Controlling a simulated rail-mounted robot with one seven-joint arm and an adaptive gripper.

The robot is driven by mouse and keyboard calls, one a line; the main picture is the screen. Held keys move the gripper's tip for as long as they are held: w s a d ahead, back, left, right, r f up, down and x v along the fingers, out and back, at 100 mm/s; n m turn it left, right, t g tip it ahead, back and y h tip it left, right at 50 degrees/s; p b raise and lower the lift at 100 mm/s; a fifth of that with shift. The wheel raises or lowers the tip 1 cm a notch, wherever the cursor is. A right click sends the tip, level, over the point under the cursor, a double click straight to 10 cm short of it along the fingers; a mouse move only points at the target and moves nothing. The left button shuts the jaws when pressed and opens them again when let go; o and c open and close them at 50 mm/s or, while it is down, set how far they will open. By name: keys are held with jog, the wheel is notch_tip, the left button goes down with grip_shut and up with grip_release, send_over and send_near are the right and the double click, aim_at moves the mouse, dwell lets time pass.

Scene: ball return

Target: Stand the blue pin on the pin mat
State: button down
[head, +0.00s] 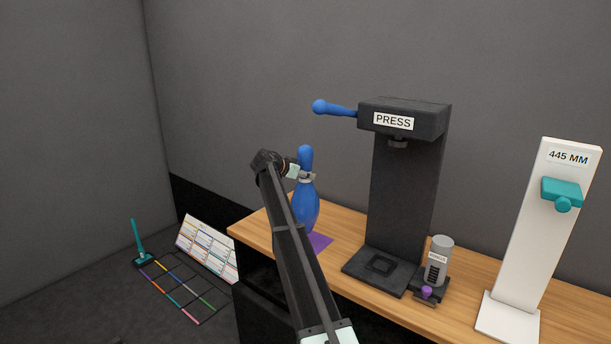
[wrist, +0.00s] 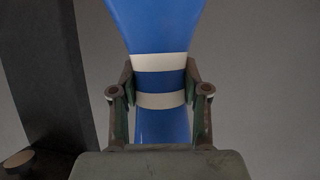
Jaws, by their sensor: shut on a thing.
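The blue pin (head: 307,205) stands upright in the head view, its rounded head up. My gripper (head: 302,175) is shut on its neck from the left. In the wrist view, the pin (wrist: 155,28) fills the middle, and the fingers of my gripper (wrist: 160,90) close on both sides of its white-striped neck. The purple pin mat (head: 319,243) lies on the wooden counter, showing at the foot of the pin. My arm hides part of the mat and the pin's lower left side. I cannot tell whether the base touches the mat.
A black press (head: 405,190) with a blue-knobbed lever stands right of the pin. A grey canister (head: 439,258) and a white 445 MM stand (head: 533,245) are farther right on the wooden counter (head: 468,285). A sloped chart board (head: 208,248) is at lower left.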

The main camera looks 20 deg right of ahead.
aim_at(301, 182)
jog(key=shift+f+b, duration=1.9)
jog(key=shift+f, duration=0.2)
jog(key=shift+s+r, duration=0.1)
jog(key=shift+r, duration=0.05)
jog(key=shift+f, duration=0.7)
